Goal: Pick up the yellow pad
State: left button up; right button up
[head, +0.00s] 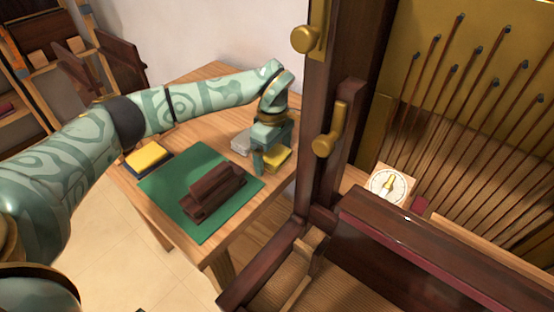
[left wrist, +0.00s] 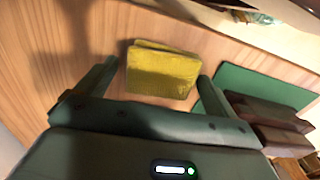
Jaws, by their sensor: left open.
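The yellow pad (left wrist: 163,74) lies on the wooden table between the two open fingers of my left gripper (left wrist: 155,82) in the left wrist view. A gap shows on the pad's left side, and its right edge is close to the other finger. In the head view the pad (head: 279,158) shows partly behind my left gripper (head: 264,163), at the table's right side. A second yellow block (head: 146,156) sits on a dark blue base at the table's left. My right gripper is not in view.
A green mat (head: 160,184) holds a dark wooden block (head: 213,190). A grey piece (head: 241,143) lies left of my left gripper. The dark wooden piano frame (head: 343,100) stands close on the right, with a round dial (head: 377,184) beside it.

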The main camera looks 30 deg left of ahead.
aim_at(273, 152)
pick_arm(q)
jog(key=shift+r, duration=0.15)
jog(key=shift+c, duration=1.2)
jog(key=c, duration=0.8)
jog(key=shift+r, duration=0.1)
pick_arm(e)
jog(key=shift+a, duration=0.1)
pick_arm(q)
notch_tip(273, 152, up, 10)
jog(key=p, duration=0.4)
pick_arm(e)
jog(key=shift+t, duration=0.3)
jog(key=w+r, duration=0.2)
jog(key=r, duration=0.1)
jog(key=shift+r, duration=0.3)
pick_arm(q)
jog(key=shift+o, duration=0.7)
jog(key=shift+c, duration=0.4)
